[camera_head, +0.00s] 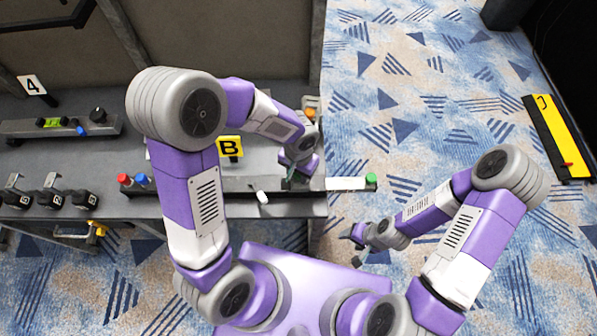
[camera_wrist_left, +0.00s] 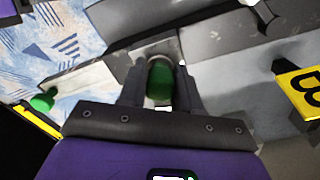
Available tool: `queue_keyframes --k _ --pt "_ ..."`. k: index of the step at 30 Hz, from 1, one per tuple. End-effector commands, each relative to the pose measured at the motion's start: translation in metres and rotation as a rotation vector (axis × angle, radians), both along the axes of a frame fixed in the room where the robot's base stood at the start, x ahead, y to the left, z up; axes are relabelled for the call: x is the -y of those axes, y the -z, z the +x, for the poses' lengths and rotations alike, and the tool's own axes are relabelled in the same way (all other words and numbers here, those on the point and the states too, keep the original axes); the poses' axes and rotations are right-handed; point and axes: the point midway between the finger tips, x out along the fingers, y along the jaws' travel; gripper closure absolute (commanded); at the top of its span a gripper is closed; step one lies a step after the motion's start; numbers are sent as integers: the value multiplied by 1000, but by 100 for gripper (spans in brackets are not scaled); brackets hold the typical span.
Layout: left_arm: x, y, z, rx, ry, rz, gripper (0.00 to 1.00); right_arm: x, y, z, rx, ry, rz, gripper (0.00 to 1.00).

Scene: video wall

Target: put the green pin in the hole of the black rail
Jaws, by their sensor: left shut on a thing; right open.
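My left gripper (camera_wrist_left: 160,88) is shut on the green pin (camera_wrist_left: 160,82), seen in the left wrist view with its rounded green end toward the camera. A pale ring and grey metal show just beyond the pin; I cannot tell whether the pin is in a hole. In the head view my left gripper (camera_head: 292,181) is over the right part of the black rail (camera_head: 230,185), and the pin is mostly hidden there. My right gripper (camera_head: 360,238) is open and empty, low over the carpet right of the bench.
A white strip with a green knob (camera_head: 371,179) extends past the bench's right edge. Red (camera_head: 124,179) and blue (camera_head: 142,179) knobs sit at the rail's left. A white peg (camera_head: 262,197) projects in front. The yellow B sign (camera_head: 229,147) stands behind the rail.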

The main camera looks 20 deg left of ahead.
Motion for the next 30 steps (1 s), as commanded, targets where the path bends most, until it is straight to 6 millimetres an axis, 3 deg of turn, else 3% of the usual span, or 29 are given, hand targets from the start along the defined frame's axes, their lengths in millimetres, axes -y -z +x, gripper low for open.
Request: queue_keyframes --k 10,11,15,16,22,27,30 --pt "0 2 0 1 0 0 99 0 2 0 0 0 0 41" --pt "0 2 0 1 0 0 63 0 2 0 0 0 0 41" --pt "0 2 0 1 0 0 41 0 2 0 0 0 0 41" --pt "0 2 0 1 0 0 38 0 2 0 0 0 0 41" --pt "0 2 0 0 0 0 38 0 2 0 0 0 0 41" --pt "0 2 0 0 0 0 12 0 2 0 0 0 0 41" --pt "0 2 0 0 0 0 12 0 2 0 0 0 0 41"
